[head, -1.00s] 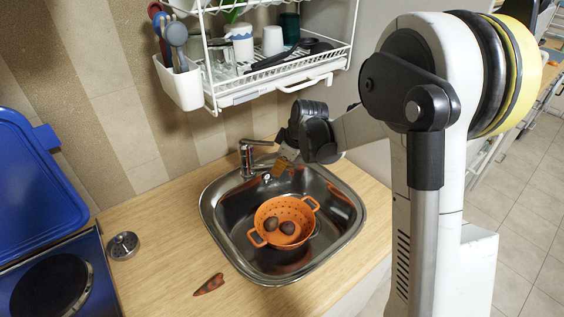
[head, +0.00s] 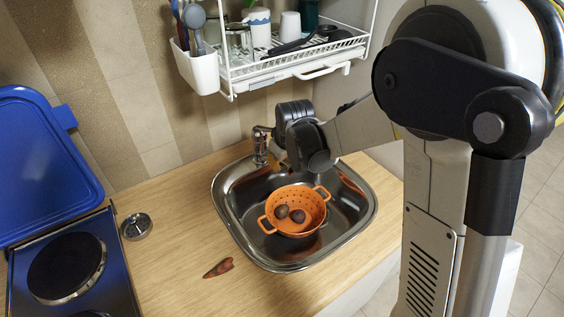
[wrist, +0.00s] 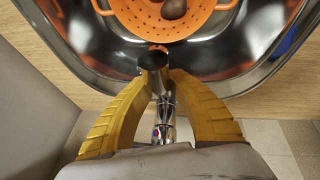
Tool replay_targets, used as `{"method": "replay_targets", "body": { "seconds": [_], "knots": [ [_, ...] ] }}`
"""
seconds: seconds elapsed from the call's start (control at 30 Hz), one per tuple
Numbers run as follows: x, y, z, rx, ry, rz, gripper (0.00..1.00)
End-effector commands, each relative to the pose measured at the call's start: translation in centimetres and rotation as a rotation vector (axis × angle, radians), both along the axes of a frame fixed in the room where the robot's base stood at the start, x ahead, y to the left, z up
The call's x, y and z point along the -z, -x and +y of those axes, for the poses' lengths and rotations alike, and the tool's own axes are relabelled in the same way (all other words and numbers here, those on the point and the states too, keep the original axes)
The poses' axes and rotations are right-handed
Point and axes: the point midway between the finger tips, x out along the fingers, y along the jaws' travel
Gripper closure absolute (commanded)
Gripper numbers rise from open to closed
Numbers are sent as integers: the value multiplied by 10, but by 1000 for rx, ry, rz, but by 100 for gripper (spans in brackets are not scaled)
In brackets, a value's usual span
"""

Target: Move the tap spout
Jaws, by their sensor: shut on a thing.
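The chrome tap (head: 261,148) stands at the back left rim of the sink. Its lever top shows beside my dark wrist in the head view; the spout is hidden there. In the wrist view the spout (wrist: 158,92) runs between the two yellow fingers of my gripper (wrist: 157,78), its dark round end pointing toward the basin. The fingers are shut on the spout, one on each side.
The steel sink (head: 232,206) holds an orange colander (head: 297,224) with two brown round items. A dish rack (head: 296,67) hangs above. A sink plug (head: 136,226) and a reddish-brown piece (head: 218,268) lie on the worktop, with a blue-lidded hob (head: 48,165) at left.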

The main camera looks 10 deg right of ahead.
Motion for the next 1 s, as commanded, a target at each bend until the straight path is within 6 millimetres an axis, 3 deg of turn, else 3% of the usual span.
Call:
{"method": "replay_targets", "body": {
  "seconds": [0.17,0.2,0.27,0.3,0.67,1.0],
  "knots": [
    [0,0,0,0,-1,0,100],
    [0,0,0,0,-1,0,76],
    [0,0,0,-1,0,0,57],
    [0,0,0,-1,0,0,55],
    [-5,2,0,-1,-1,0,55],
    [-65,30,-3,-1,-1,0,55]
  ]
}}
